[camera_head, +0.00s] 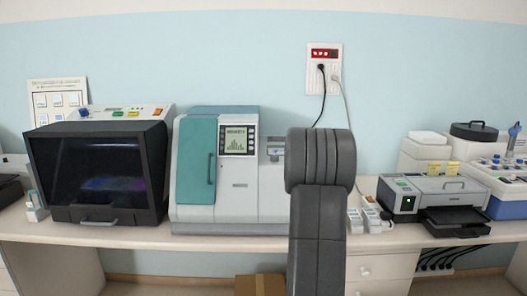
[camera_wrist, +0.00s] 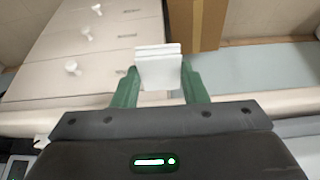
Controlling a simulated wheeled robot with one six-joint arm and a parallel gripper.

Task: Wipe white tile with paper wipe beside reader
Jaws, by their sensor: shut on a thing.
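My gripper (camera_wrist: 160,82) has two green fingers shut on a small white layered block that looks like the folded paper wipe (camera_wrist: 158,70). It is held out in front of the drawers, near the bench's front edge. In the head view my arm hides the gripper and the wipe. A teal and white machine with a small screen, perhaps the reader (camera_head: 230,190), stands on the bench just left of my arm. I cannot make out the white tile in either view; my arm covers part of the bench right of the machine.
A black-fronted cabinet (camera_head: 98,175) stands left on the bench (camera_head: 130,236). A printer (camera_head: 435,192) and small white blocks (camera_head: 370,219) are right of my arm. Below are white drawers (camera_wrist: 95,55) with knobs and a cardboard box (camera_wrist: 208,22). Bare bench is a narrow front strip.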

